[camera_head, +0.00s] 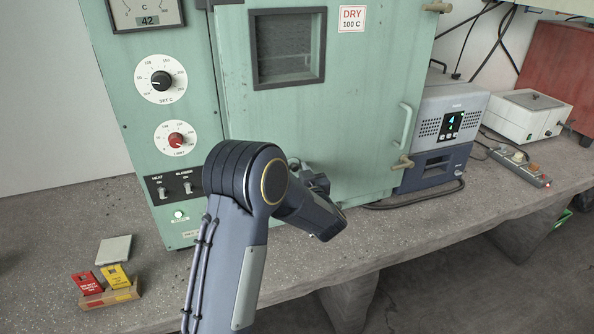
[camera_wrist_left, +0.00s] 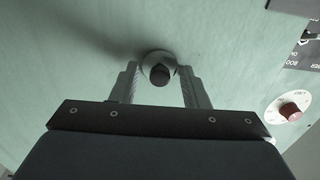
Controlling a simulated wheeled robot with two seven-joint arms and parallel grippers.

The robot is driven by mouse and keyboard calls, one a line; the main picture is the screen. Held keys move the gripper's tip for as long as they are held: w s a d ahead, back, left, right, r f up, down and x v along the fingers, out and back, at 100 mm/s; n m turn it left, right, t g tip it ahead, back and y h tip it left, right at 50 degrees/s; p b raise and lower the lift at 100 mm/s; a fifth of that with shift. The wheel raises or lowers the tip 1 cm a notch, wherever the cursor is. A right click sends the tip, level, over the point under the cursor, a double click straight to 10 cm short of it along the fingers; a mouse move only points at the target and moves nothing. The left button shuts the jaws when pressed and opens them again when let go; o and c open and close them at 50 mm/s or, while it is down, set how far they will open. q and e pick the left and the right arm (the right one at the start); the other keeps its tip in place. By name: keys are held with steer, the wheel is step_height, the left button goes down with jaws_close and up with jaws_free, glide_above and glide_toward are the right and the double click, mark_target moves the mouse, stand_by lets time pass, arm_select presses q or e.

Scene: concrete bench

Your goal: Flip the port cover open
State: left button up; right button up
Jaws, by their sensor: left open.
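My left gripper (camera_wrist_left: 160,68) is open, with one finger on each side of this fitting. I cannot tell whether the fingers touch it. My right gripper is not in view.
The oven has a door handle (camera_head: 406,125), a black dial (camera_head: 162,80), a red dial (camera_head: 177,140) and two switches (camera_head: 174,187). Red (camera_head: 87,283) and yellow (camera_head: 115,276) tags stand front left. A grey-blue device (camera_head: 438,130) stands right. The bench front left is mostly clear.

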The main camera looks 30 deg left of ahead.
arm_select(q)
jaws_close()
steer(key=n+b, duration=0.2)
steer(key=r+n+b, duration=0.1)
steer(key=n+b, duration=0.1)
steer(key=b, duration=0.1)
steer(key=shift+r, duration=0.1)
stand_by(0.3)
jaws_free()
